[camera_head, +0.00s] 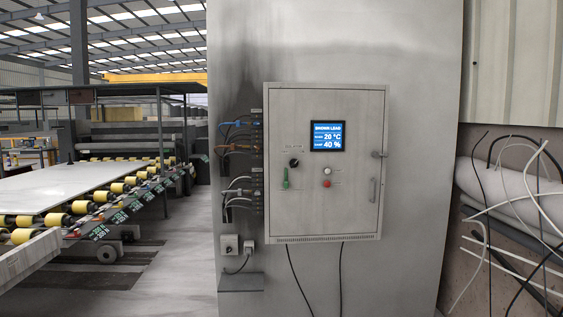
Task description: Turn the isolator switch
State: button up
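A grey control cabinet (347,217) is mounted on a tall grey panel in the middle of the view, with its door closed. On the left part of its door is a round black rotary knob (294,162) with a light mark on it. A small label sits above the knob, too small to read surely; this looks like the isolator switch. My gripper is not in view.
Cables enter on the cabinet's left and hang below. Loose wires (515,205) stick out at right. A roller conveyor (85,207) stands left. Nothing blocks the cabinet's front.

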aim_at(293, 163)
jog(key=z, duration=0.1)
jog(key=i, duration=2.95)
jog(key=u, duration=0.25)
